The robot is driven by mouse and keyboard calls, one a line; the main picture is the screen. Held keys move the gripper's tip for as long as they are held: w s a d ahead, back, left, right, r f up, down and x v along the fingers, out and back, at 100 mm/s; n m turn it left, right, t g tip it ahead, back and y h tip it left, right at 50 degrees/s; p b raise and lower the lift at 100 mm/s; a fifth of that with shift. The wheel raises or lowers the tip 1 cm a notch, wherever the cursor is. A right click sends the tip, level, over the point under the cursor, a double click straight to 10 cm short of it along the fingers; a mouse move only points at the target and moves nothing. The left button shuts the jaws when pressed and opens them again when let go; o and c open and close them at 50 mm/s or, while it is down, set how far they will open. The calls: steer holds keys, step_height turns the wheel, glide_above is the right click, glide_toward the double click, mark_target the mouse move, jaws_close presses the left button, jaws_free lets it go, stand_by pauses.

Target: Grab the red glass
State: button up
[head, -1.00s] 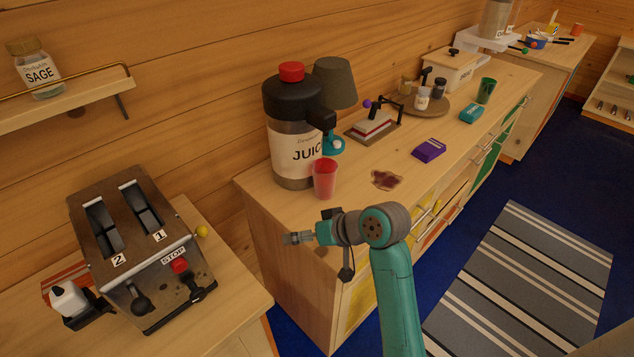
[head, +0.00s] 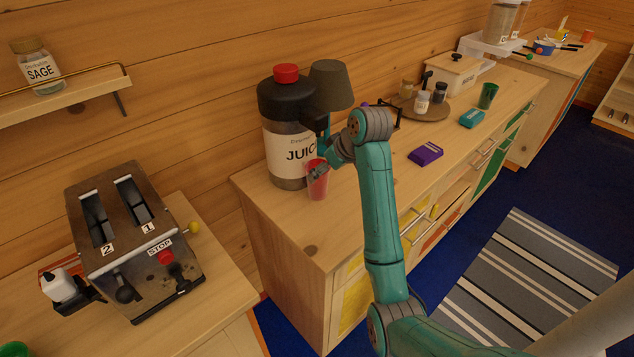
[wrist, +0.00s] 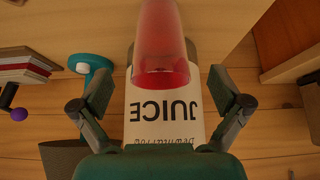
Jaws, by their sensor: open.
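The red glass (head: 318,186) stands upright on the wooden counter, in front of the juice dispenser (head: 290,150). My gripper (head: 318,170) is at the glass in the head view, partly covering its upper part. In the wrist view, which is upside down, the red glass (wrist: 163,45) lies centred ahead, in line with the gap between the two spread fingers of my gripper (wrist: 160,90). Neither finger visibly touches it. The juice label (wrist: 165,108) shows behind the glass. How deep the glass sits between the fingers is hard to tell.
A teal lamp with a grey shade (head: 331,85) stands close beside the dispenser. A purple box (head: 426,155), a teal box (head: 472,118) and a green glass (head: 488,95) are farther along the counter. A toaster (head: 133,240) sits at lower left.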

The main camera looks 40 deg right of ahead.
steer(key=shift+x, duration=3.25)
steer(key=c, duration=1.6)
steer(key=shift+r, duration=0.1)
steer(key=shift+c, duration=0.2)
